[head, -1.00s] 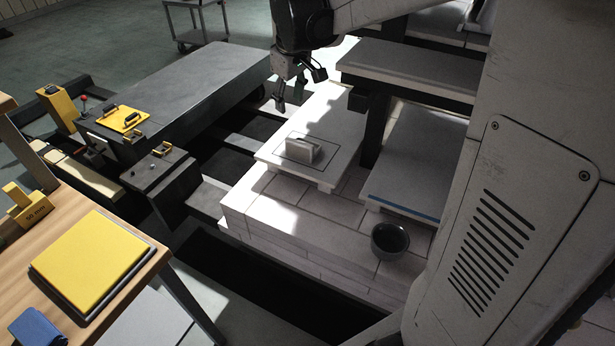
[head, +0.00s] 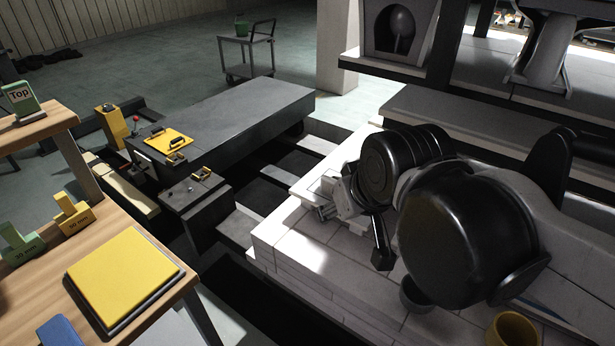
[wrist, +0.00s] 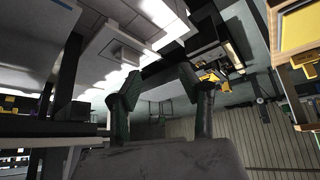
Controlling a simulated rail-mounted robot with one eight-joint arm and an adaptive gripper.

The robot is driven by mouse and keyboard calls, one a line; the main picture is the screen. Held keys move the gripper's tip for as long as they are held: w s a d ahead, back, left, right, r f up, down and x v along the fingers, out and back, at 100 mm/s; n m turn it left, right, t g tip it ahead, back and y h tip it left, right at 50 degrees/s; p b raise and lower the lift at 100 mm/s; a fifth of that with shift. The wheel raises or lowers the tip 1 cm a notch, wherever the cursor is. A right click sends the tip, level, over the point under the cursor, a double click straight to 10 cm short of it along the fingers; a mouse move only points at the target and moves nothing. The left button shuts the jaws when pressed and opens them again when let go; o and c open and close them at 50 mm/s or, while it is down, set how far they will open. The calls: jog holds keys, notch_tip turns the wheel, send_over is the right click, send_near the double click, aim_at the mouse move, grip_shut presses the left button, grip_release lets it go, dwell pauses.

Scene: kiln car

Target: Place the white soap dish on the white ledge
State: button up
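A small white block-like piece, which looks like the soap dish (wrist: 127,56), stands on a flat white slab (wrist: 105,42) in the wrist view. In the head view the slab and dish (head: 345,192) are partly hidden behind my arm. I cannot tell for sure whether this slab is the white ledge. My gripper (wrist: 158,86) has its two dark fingers spread wide with nothing between them. The dish lies beyond the left finger, apart from it.
A dark bowl (head: 415,296) and a yellow cup (head: 514,330) stand near my arm. Raised kiln shelves (head: 455,120) lie behind. A wooden table with a yellow board (head: 125,268) is at left. A dark gap runs beside the deck.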

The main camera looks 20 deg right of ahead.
jog(key=shift+o, duration=0.3)
jog(key=shift+s+a+f, duration=0.2)
jog(key=shift+s+f, duration=0.35)
jog(key=shift+s, duration=0.3)
